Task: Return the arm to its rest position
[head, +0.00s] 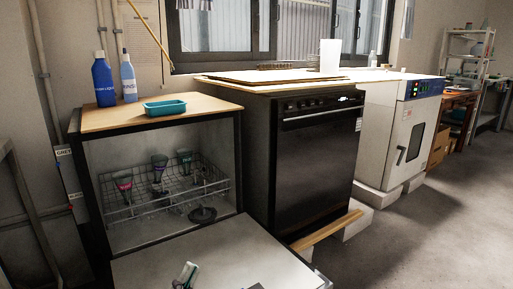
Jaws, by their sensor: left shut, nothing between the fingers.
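My left gripper (186,274) shows at the bottom edge of the head view, in front of the lowered pale door (225,262) of an open cabinet. Its fingers are shut with nothing held. Most of the arm behind it is out of the picture. My right gripper cannot be made out. The open cabinet (90,190) has a wire rack (160,205) inside with several coloured funnel-like pieces of glassware. A dark round piece (203,215) lies at the front of the rack.
On the cabinet's wooden top stand a blue bottle (104,82), a white-and-blue bottle (128,78) and a teal tray (165,107). A black appliance (315,165) and a shut white oven (405,140) stand to the right. The floor (440,245) at right is clear.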

